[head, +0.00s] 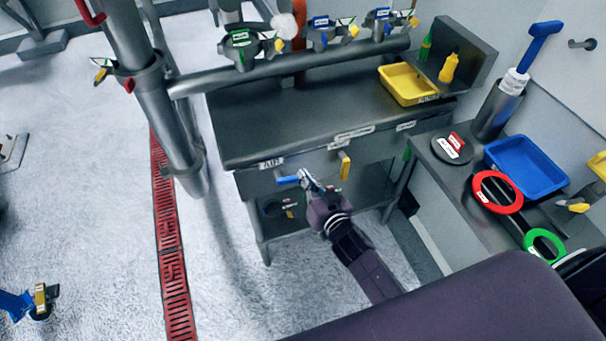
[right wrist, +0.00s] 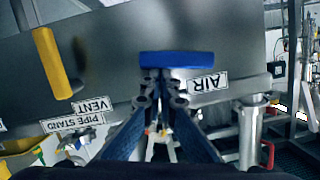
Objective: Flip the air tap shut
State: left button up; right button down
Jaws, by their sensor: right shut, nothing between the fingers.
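The air tap's blue handle (head: 287,180) is on the front of the grey bench, just below the AIR label (head: 271,163). It lies roughly level, pointing left. In the right wrist view the blue handle (right wrist: 176,58) runs across the picture beside the upside-down AIR label (right wrist: 208,83). My right gripper (head: 307,180) is at the right end of the handle, with its fingers shut and empty. In the right wrist view its fingertips (right wrist: 164,76) are right at the handle's lower edge; I cannot tell whether they touch. My left gripper is out of view.
A yellow vent tap handle (head: 344,165) hangs down close to the right of my gripper; it also shows in the right wrist view (right wrist: 52,63). A yellow tray (head: 408,85) stands on the bench. A side table at right holds a blue tray (head: 525,167) and a red ring (head: 497,192).

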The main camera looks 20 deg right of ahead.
jog(key=a+f+m+t+y+b, duration=0.2)
jog(key=f+m+b, duration=0.5)
jog(key=m, duration=0.5)
jog(key=shift+a+f+y+b, duration=0.3)
jog(key=shift+a+y+b, duration=0.35)
jog(key=shift+b, duration=0.45)
jog(key=shift+s, duration=0.1)
jog(key=v, duration=1.2)
jog(key=shift+r, duration=0.1)
